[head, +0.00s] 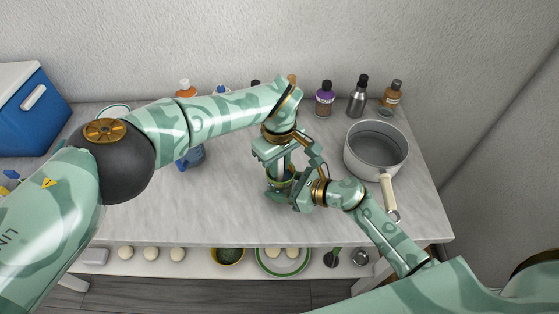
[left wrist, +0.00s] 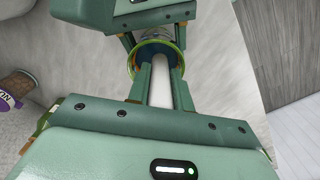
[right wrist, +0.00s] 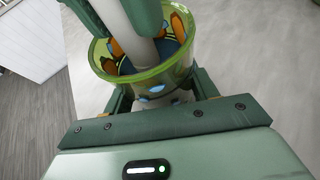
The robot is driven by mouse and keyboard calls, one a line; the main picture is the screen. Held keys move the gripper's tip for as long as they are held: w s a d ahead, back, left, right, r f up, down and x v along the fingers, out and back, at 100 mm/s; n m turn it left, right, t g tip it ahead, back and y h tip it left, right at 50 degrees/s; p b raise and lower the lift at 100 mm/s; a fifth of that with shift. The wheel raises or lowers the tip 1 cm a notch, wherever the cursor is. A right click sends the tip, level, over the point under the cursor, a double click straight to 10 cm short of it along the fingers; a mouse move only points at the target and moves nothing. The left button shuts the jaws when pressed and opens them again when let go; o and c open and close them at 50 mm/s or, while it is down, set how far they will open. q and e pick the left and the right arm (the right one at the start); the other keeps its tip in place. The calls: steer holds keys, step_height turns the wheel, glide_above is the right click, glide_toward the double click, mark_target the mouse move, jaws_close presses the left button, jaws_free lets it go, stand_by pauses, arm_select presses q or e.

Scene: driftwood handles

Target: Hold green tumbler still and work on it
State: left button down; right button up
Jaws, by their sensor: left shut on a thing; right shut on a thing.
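The green tumbler shows best in the right wrist view (right wrist: 172,78), with a clear green rim and orange and blue patterning. It stands upright near the middle of the counter. My right gripper (head: 287,190) is shut on its side. My left gripper (head: 279,163) comes down from above and is shut on a pale rod (right wrist: 143,52), which reaches down into the tumbler's mouth. The rod also shows between my left fingers in the left wrist view (left wrist: 162,85). The rod's lower end is hidden inside the tumbler. In the head view my grippers hide most of the tumbler.
A grey saucepan (head: 375,158) with a cream handle stands right of the grippers. Several bottles, including a purple one (head: 325,100), line the wall. A blue mug (head: 191,158) sits left, partly behind my left arm. The front left of the marble counter (head: 190,210) is clear.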

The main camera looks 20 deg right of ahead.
arm_select(q)
steer(key=shift+s+d, duration=0.1)
steer(key=shift+d, duration=0.1)
steer(key=shift+w+d, duration=0.2)
steer(key=shift+d, duration=0.05)
steer(key=shift+w+a, duration=0.2)
steer(key=shift+a, duration=0.15)
steer(key=shift+s+a, duration=0.15)
steer(key=shift+s+d, duration=0.2)
steer(key=shift+s, duration=0.05)
steer(key=shift+d, duration=0.2)
steer(key=shift+w, duration=0.25)
steer(key=shift+w, duration=0.1)
